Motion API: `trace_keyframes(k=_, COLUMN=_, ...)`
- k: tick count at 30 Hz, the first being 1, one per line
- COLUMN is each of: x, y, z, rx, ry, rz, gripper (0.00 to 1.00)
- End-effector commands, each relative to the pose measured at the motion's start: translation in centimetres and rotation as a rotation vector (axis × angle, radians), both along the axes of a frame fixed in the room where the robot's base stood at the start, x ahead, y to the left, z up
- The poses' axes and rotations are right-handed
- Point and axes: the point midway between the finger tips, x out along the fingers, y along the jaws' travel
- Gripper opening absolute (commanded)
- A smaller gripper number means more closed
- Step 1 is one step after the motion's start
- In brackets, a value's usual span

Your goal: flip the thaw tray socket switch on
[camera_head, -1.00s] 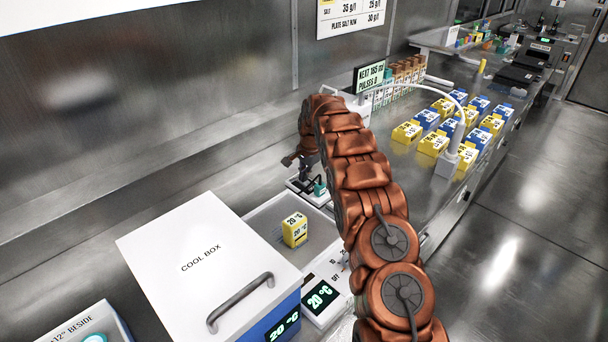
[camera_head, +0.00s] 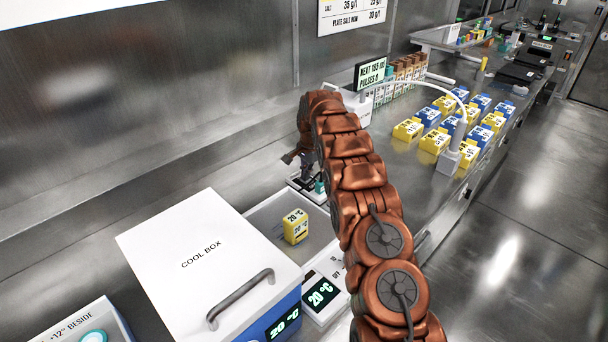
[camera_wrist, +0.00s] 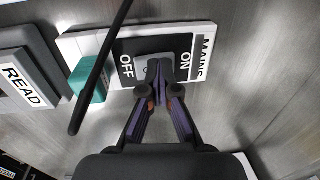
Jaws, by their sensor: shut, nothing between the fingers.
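The socket (camera_wrist: 202,38) is a white plate in the wrist view, with a dark panel marked OFF and ON and the word MAINS at its right end. A grey switch rocker (camera_wrist: 142,72) shows in part between the two words. My gripper (camera_wrist: 160,92) is shut and empty, its fingertips over the panel at the rocker and hiding part of it. Whether they touch, and which way the rocker is tilted, I cannot tell. A teal plug (camera_wrist: 90,80) sits at the left of the plate. The thaw tray (camera_head: 262,222) lies in front of the socket in the head view.
A dark cable (camera_wrist: 98,72) crosses the socket's left part. A grey block marked READ (camera_wrist: 18,88) stands left of it. In the head view, a yellow 20 °C carton (camera_head: 295,228) stands on the tray, beside the white cool box (camera_head: 195,270).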

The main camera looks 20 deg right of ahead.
Motion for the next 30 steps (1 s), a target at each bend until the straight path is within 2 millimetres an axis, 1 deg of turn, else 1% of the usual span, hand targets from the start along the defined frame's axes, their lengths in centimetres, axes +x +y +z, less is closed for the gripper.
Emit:
trace_keyframes(k=4, x=-0.5, y=-0.2, z=0.0, rx=0.000, ry=0.000, rz=0.000, gripper=0.00)
trace_keyframes(k=16, x=-0.5, y=-0.2, z=0.4, rx=0.000, ry=-0.002, rz=0.001, gripper=0.00)
trace_keyframes(k=20, x=-0.3, y=0.0, z=1.7, rx=-0.001, ry=-0.004, rz=0.002, gripper=0.00)
trace_keyframes(k=25, x=0.1, y=0.2, z=4.8, rx=-0.001, ry=-0.005, rz=0.002, gripper=0.00)
trace_keyframes(k=26, x=0.2, y=0.1, z=4.5, rx=-0.001, ry=-0.006, rz=0.002, gripper=0.00)
trace_keyframes(k=30, x=0.3, y=0.2, z=5.6, rx=-0.001, ry=-0.004, rz=0.001, gripper=0.00)
